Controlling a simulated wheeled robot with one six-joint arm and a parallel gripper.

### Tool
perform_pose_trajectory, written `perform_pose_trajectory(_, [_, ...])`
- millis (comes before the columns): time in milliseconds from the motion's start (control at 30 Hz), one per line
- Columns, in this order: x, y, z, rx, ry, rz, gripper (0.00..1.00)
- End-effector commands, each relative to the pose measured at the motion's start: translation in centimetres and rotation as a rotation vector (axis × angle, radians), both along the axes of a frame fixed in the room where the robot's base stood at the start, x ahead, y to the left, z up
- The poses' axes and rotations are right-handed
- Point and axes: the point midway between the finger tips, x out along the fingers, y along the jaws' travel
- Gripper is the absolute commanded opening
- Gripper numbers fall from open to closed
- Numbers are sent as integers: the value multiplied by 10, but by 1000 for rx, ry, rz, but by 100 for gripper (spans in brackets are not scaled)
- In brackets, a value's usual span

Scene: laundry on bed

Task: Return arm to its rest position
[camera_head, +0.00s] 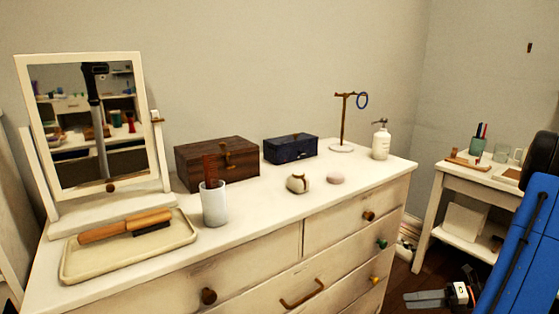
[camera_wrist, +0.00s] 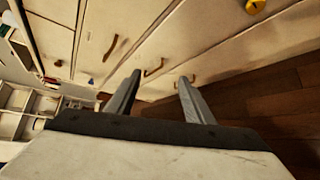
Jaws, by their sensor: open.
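My gripper (camera_head: 428,299) shows at the lower right in the head view, low in front of the drawers and beside my blue arm link. In the wrist view my gripper (camera_wrist: 157,97) has its two grey fingers spread apart with nothing between them. It points toward the white drawer fronts and touches nothing that I can see.
A white dresser (camera_head: 260,250) fills the middle. On it stand a mirror (camera_head: 100,130), a tray (camera_head: 75,268) with a brush, a cup (camera_head: 214,205), two boxes and a hook stand (camera_head: 342,125). A small side table (camera_head: 480,185) stands right. Dark wooden floor (camera_wrist: 290,115) is clear.

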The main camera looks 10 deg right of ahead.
Motion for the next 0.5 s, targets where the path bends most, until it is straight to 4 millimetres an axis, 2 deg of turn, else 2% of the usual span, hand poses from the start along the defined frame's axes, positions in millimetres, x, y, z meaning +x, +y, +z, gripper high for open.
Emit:
perform_pose_trajectory(33, [3, 13, 11, -51, -29, 58, 48])
perform_pose_trajectory(233, [6, 57, 41, -241, -153, 290, 48])
perform_pose_trajectory(500, [0, 112, 78, -472, -341, 611, 48])
